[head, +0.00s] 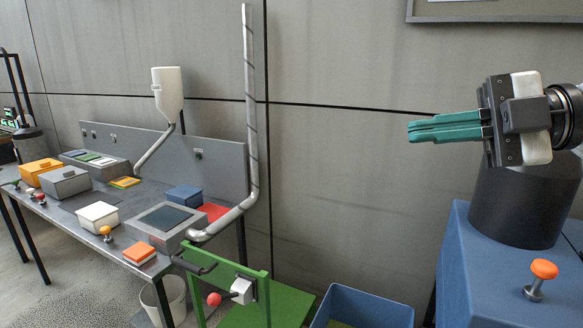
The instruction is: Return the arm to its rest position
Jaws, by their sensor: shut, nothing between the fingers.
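My gripper (412,131) is at the upper right of the head view, held in the air with its green fingers pointing left. The fingers are together and nothing is between them. My gripper is well apart from the workbench and touches nothing. A dark cylinder and a blue block show below its wrist. The rest of my arm is mostly cut off by the right edge.
A metal workbench (70,212) on the left carries several boxes, a white box (98,216) and an orange block (139,253). A metal pipe (250,110) rises at its right end. A green frame (262,300) and a blue bin (362,305) stand in front. An orange knob (543,269) tops the blue block (490,290).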

